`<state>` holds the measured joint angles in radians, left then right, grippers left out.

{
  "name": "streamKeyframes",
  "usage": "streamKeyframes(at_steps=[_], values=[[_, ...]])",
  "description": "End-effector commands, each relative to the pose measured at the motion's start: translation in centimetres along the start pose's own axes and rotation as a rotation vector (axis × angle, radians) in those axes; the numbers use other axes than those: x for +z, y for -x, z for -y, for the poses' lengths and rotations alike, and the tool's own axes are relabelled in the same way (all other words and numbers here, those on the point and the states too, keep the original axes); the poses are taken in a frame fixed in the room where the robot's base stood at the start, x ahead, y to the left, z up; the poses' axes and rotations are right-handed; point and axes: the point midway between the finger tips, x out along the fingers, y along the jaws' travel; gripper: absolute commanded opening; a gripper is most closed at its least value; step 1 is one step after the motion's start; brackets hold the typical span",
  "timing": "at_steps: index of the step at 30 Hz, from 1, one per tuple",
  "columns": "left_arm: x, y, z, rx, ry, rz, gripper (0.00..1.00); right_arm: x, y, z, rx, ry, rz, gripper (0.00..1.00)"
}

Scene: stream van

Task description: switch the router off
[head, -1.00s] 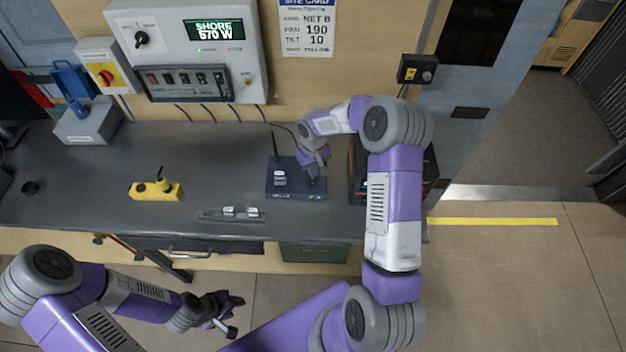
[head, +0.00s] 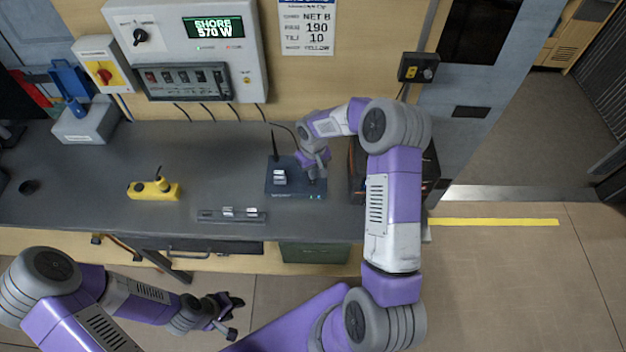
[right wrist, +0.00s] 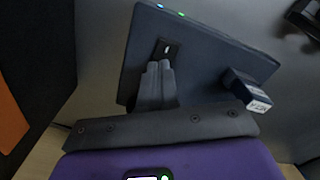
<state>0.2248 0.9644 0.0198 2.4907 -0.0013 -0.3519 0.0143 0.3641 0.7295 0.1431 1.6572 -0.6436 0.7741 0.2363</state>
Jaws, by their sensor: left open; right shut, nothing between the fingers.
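The router (head: 283,190) is a flat dark blue box with an antenna, on the grey bench; small green lights show at its front right edge. In the right wrist view the router (right wrist: 215,55) fills the upper middle, with two lit lights, one bluish and one green, on its edge. A black rocker switch (right wrist: 167,48) with a white mark is set in its top. My right gripper (head: 315,180) is shut and empty over the router's right part. Its fingertips (right wrist: 160,66) are right at the switch; I cannot tell whether they touch it. My left gripper (head: 228,318) is open, low before the bench.
A grey-white tag or plug (right wrist: 257,104) sits at the router's side in the right wrist view. A yellow device (head: 153,190) and a strip with white pieces (head: 215,215) lie on the bench. A dark box stands right of the router. A control panel (head: 190,35) hangs behind.

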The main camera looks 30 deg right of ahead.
Motion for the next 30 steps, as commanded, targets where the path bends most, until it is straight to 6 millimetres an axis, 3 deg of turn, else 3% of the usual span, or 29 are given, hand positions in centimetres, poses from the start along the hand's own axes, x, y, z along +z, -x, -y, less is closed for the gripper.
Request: streamKeyframes(at_steps=[13, 30], values=[[0.0, -0.1, 0.1, 0.000, 0.000, 0.000, 0.43, 0.1, -0.2, 0.0, -0.001, 0.000, 0.002, 0.00], [0.1, 2.5, -0.9, 0.000, 0.000, 0.000, 0.43, 0.0, 4.3, 0.0, 0.000, 0.001, 0.000, 0.00]])
